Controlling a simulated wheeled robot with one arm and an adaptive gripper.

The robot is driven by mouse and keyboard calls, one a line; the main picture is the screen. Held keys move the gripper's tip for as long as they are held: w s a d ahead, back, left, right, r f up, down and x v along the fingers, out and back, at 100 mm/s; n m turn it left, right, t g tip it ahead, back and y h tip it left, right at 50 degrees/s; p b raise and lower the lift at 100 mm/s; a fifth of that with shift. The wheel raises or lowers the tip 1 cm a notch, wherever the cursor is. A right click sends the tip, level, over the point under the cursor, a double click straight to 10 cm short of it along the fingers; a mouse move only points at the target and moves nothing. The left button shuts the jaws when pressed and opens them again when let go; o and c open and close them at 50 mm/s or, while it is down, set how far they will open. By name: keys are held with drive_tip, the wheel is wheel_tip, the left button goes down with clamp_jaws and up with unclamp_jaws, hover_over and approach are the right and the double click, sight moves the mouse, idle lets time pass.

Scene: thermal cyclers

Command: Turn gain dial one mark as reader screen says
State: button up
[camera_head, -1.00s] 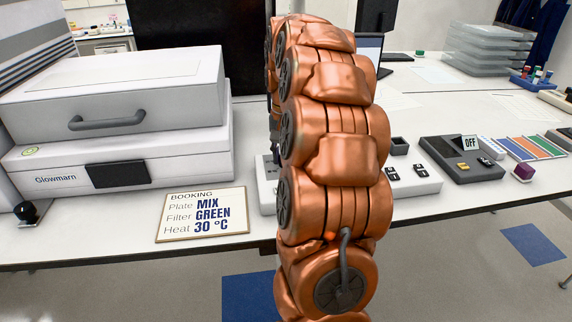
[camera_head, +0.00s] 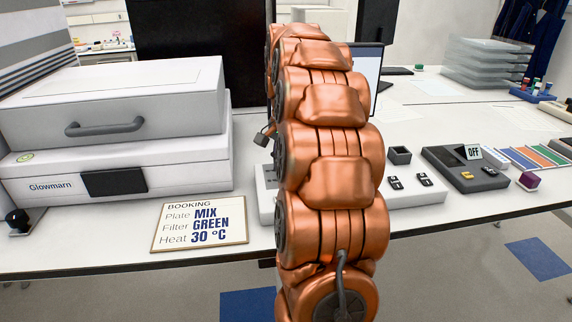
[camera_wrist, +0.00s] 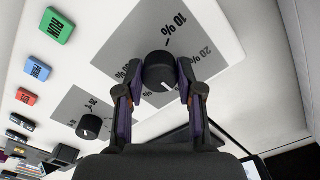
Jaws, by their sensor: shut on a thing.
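In the wrist view a black round dial (camera_wrist: 159,72) sits on a grey panel (camera_wrist: 128,30) printed with 10% at the top, 20% at the right and a partly hidden percent mark at the left. I take it as the gain dial; no name for it is readable. My gripper (camera_wrist: 160,84) is shut on this dial, one finger on each side. In the head view my arm hides the gripper and the dial. The Glowmarn reader (camera_head: 62,182) stands at the left with its lid shut. Its small screen (camera_head: 113,182) looks dark and shows no readable text.
A second black dial (camera_wrist: 90,126) and green, blue and red buttons (camera_wrist: 55,27) sit near the held dial. A booking card (camera_head: 200,220) reads MIX, GREEN, 30 °C. A dark device (camera_head: 465,168) showing OFF stands at the right, with a purple cube (camera_head: 529,180) nearby.

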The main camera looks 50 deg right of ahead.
drive_tip(key=shift+d, duration=0.1)
drive_tip(key=o, duration=1.2)
drive_tip(key=shift+c, duration=0.2)
drive_tip(key=shift+s+r, duration=0.1)
drive_tip(key=shift+r, duration=3.7)
